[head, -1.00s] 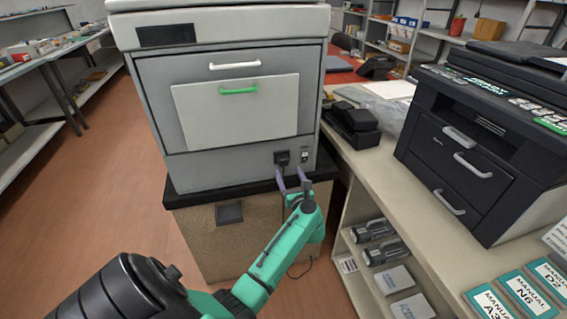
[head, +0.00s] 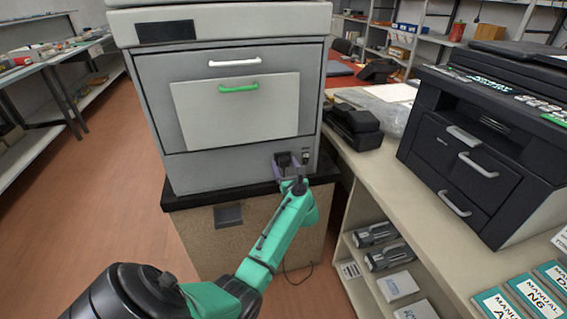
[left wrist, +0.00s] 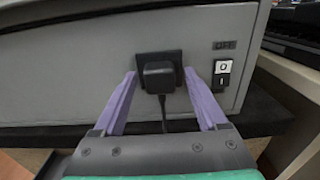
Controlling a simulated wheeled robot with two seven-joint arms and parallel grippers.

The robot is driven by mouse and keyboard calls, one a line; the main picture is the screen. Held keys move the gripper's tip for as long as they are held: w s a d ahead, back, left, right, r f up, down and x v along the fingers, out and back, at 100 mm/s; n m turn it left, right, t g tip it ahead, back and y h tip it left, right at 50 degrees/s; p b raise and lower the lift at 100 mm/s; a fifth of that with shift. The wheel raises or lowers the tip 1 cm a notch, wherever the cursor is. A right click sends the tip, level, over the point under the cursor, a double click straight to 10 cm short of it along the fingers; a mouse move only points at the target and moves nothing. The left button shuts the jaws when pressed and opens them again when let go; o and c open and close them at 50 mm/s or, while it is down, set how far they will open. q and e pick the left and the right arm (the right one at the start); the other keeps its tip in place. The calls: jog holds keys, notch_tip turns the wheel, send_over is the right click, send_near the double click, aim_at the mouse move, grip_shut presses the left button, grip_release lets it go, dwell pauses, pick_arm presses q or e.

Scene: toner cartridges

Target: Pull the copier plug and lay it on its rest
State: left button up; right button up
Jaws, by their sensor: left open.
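The black copier plug (head: 283,159) sits in a dark socket low on the right of the grey copier's (head: 180,172) front. In the left wrist view the plug (left wrist: 159,80) stands upright in the square socket (left wrist: 142,60), its cord running down behind my gripper. My left gripper (left wrist: 159,75) is open, with one purple finger on each side of the plug and gaps between. In the head view this gripper (head: 288,164) reaches up to the socket. A small dark square piece (head: 228,214) is on the stand's front; I cannot tell whether it is the rest. My right gripper is not in view.
A switch (left wrist: 222,75) marked O and I, under an OFF label, is right of the socket. The copier stands on a black-topped stand (head: 190,201). A counter (head: 390,170) with a black printer (head: 480,150) is at the right. The floor (head: 110,210) at left is clear.

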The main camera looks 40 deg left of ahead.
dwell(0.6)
pick_arm(q)
grip_shut()
jog(key=shift+p+v, duration=0.6)
jog(key=shift+v, duration=0.85)
jog(key=shift+p+v, duration=0.4)
jog(key=shift+v, duration=1.15)
